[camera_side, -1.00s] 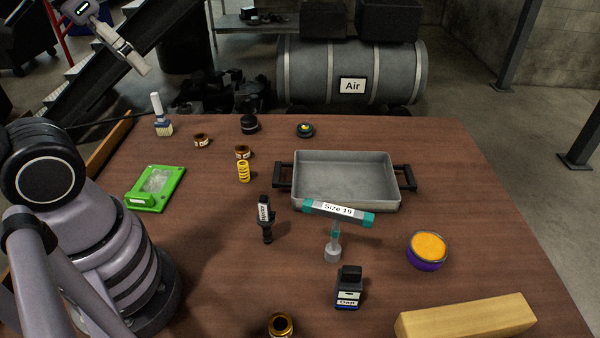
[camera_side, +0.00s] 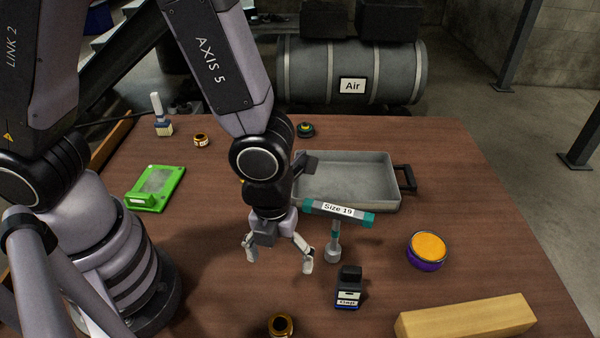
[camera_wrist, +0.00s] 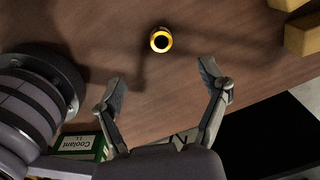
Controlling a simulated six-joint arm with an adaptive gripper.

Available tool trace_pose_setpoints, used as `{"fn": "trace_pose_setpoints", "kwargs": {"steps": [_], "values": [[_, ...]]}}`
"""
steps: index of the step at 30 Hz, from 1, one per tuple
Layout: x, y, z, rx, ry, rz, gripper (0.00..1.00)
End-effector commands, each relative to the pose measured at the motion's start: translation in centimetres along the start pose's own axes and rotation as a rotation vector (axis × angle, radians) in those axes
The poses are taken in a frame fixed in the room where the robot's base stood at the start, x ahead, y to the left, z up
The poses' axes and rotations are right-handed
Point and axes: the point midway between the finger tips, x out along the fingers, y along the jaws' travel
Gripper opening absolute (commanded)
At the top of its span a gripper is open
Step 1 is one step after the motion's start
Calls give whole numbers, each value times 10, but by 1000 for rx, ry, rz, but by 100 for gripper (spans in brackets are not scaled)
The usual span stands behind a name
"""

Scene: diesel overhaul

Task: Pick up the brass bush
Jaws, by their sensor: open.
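A brass bush (camera_side: 281,326), a short gold ring with a dark bore, stands on the table at the bottom edge of the side view, partly cut off. The wrist view shows it whole as a bright ring (camera_wrist: 160,40), ahead of the fingertips and roughly midway between them. My gripper (camera_side: 279,258) is open and empty above the table, apart from the bush and farther back in the side view. Its two spread fingers also show in the wrist view (camera_wrist: 161,76). A similar small labelled ring (camera_side: 201,141) lies at the back left.
A T-handled tool marked "Size 19" (camera_side: 338,210) stands close right of my gripper. A small dark labelled block (camera_side: 349,288) is right of the bush. A wooden block (camera_side: 465,318), a purple-and-orange tub (camera_side: 428,250) and a grey tray (camera_side: 350,202) lie farther right.

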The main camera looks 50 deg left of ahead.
Motion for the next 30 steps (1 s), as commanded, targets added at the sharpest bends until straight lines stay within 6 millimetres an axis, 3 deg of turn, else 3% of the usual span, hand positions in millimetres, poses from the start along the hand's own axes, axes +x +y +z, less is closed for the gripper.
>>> {"fn": "trace_pose_setpoints", "kwargs": {"steps": [1, 6, 18, 25, 30], "values": [[13, 0, -10, 85, 5, 20, 75], [35, 1, -23, 224, 11, 40, 75], [106, 4, -23, 227, 12, 42, 75], [124, 4, -24, 226, 11, 40, 75], [150, 5, -27, 225, 11, 41, 75]]}}
